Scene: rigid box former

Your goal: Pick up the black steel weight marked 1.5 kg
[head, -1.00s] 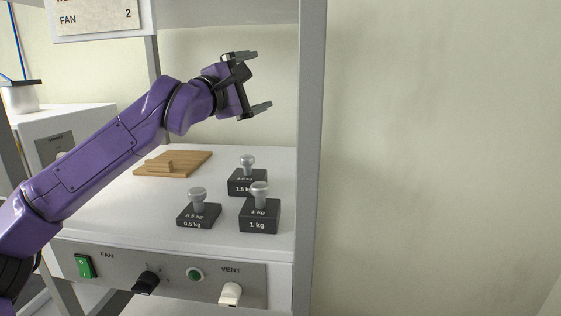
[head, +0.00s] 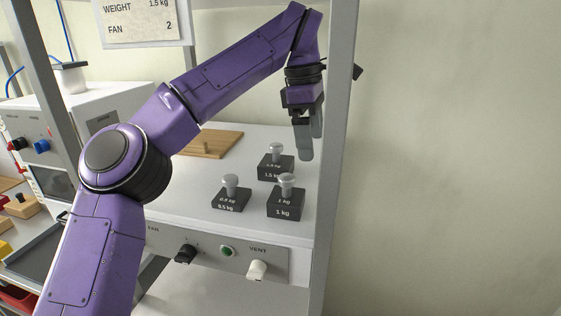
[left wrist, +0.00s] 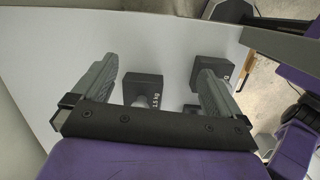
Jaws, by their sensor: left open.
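The black steel weight marked 1.5 kg (head: 273,170), with a silver knob on top, stands upright on the white surface behind two other weights. It also shows in the left wrist view (left wrist: 143,87), between my fingers in the picture, its knob partly hidden by the gripper's bar. My left gripper (head: 304,150) is open and empty, fingers pointing down, above and to the right of the weight in the head view; in the left wrist view (left wrist: 160,85) both fingers show apart. I see no contact. My right gripper is not in view.
The 1 kg weight (head: 285,203) and 0.5 kg weight (head: 230,200) stand in front of it. A wooden board (head: 218,146) lies behind left. A grey upright post (head: 337,130) bounds the right. A panel with knobs (head: 215,250) runs along the front.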

